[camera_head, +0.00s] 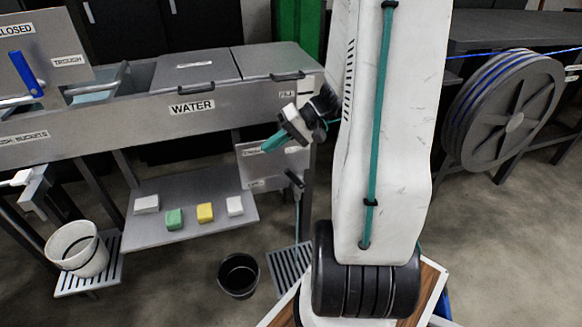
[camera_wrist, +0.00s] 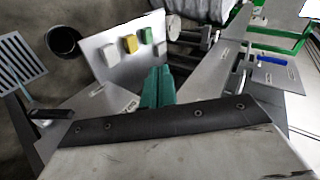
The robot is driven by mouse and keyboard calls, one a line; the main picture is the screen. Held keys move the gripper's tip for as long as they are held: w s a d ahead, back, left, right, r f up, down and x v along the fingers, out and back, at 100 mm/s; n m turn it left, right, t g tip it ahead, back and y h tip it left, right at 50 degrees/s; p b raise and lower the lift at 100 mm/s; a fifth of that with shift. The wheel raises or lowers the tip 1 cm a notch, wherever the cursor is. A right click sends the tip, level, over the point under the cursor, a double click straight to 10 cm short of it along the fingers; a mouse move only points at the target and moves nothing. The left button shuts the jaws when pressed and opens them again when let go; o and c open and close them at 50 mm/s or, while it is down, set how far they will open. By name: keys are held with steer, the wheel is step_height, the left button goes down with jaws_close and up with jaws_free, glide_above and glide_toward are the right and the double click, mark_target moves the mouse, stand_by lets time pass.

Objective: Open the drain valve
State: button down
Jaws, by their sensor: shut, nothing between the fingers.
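The drain valve's dark handle (camera_head: 294,180) sits at the right end of the water trough, beside a grey labelled plate (camera_head: 258,180) and above a thin downpipe. In the wrist view a black handle (camera_wrist: 50,113) shows at the left, by the labelled plate (camera_wrist: 95,108). The plate's small lettering is too blurred to read. My gripper (camera_head: 270,144) is in front of the trough's right end, above and left of the handle. Its teal fingers (camera_wrist: 157,88) are shut and empty, apart from the handle. My arm hides part of the area right of it.
The trough (camera_head: 120,118) has a WATER label and a blue lever (camera_head: 26,74) at the left by a CLOSED sign. A shelf (camera_head: 190,225) holds several blocks. A black bucket (camera_head: 239,275) stands near a floor grate (camera_head: 287,268). A white bucket (camera_head: 78,249) stands left.

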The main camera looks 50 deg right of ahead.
steer(key=s+d+f+m+t+h, duration=0.3)
steer(key=s+d+f, duration=0.1)
steer(key=d+f, duration=0.4)
steer(key=s+d+f+m+t+h, duration=0.3)
steer(key=d+f, duration=0.5)
steer(key=d, duration=0.4)
steer(key=shift+s+d+m+t+h, duration=0.3)
steer(key=shift+s+h, duration=0.1)
steer(key=shift+s, duration=0.15)
glide_toward(294, 176)
steer(key=w+d, duration=0.3)
steer(key=w, duration=0.2)
steer(key=a, duration=0.1)
steer(key=w+a+f, duration=0.1)
steer(key=w, duration=0.1)
steer(key=shift+a+f, duration=0.3)
steer(key=shift+a, duration=0.1)
